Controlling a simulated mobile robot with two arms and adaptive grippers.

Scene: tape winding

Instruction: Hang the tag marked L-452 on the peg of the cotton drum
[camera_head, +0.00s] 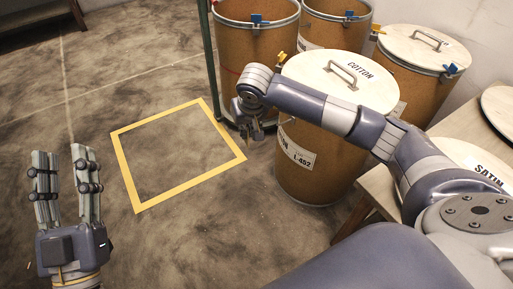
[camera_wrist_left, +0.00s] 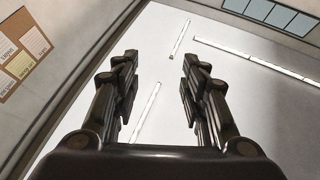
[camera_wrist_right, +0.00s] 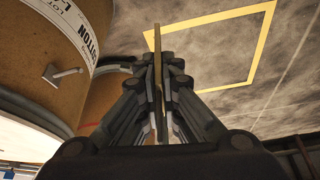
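The cotton drum (camera_head: 318,175) is a brown fibre drum with a pale lid marked COTTON and a side label (camera_head: 297,152) reading L-452. In the right wrist view its wall (camera_wrist_right: 30,65) is at the left, with a grey metal peg (camera_wrist_right: 62,74) sticking out below the label. My right gripper (camera_head: 254,133) is beside the drum's left side. It is shut on a thin tan tag (camera_wrist_right: 157,45), seen edge-on, apart from the peg; its writing cannot be read. My left gripper (camera_head: 66,157) is open and empty, fingers up, far left of the drum.
Other drums (camera_head: 258,50) stand behind the cotton drum, by a green post (camera_head: 209,50). A table (camera_head: 463,125) with round lids, one marked SATIN, is at the right. A yellow floor square (camera_head: 127,160) surrounds clear floor.

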